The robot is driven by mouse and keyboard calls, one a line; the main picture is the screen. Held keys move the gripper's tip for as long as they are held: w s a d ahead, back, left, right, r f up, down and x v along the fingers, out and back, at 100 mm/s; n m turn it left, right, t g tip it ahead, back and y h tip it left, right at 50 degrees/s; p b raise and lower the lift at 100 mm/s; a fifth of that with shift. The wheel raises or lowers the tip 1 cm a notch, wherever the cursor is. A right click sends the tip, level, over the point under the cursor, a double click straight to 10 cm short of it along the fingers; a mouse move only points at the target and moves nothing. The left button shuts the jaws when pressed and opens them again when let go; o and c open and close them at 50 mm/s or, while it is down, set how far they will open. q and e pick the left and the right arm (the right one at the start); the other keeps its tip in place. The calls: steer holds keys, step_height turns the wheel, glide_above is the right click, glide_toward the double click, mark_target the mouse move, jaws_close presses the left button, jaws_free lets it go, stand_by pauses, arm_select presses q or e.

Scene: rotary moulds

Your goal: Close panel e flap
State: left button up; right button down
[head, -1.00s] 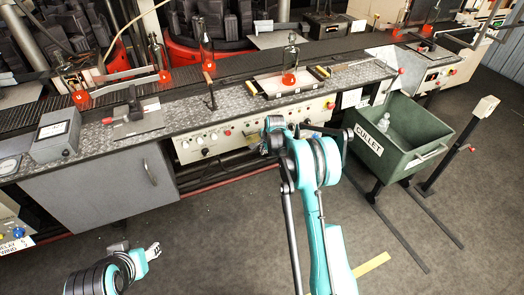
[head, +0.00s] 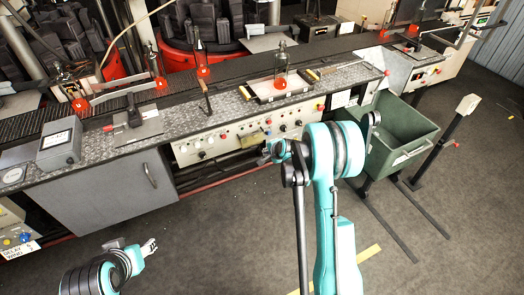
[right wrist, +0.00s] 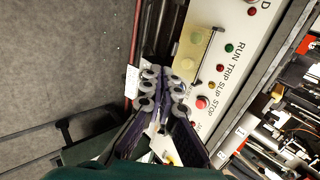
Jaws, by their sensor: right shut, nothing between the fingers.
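A small olive-yellow flap (head: 253,138) is on the front of the cream control panel (head: 212,146), left of my right gripper (head: 272,152). In the right wrist view the yellowish flap (right wrist: 190,48) lies beside a dark rod, just beyond the fingertips. I cannot tell how far it stands open. My right gripper (right wrist: 163,78) is shut and empty, its tips close to the flap; contact is unclear. My left gripper (head: 150,247) is low at the left over the floor, away from the panel; its jaw state is too small to tell.
The panel carries coloured buttons, one a red stop button (right wrist: 201,102). Above it is a metal worktop (head: 230,97) with bottles and trays. A green cullet bin (head: 400,135) stands right of my arm. The floor in front (head: 215,240) is clear.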

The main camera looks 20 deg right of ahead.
mark_target(254, 147)
steer(key=w+r+b+x, duration=0.1)
steer(key=b+x, duration=0.3)
steer(key=x, duration=0.9)
steer(key=shift+w+r, duration=0.25)
steer(key=shift+w, duration=0.05)
steer(key=shift+w+f+b, duration=0.4)
steer(key=shift+w+b, duration=0.35)
steer(key=shift+r, duration=0.1)
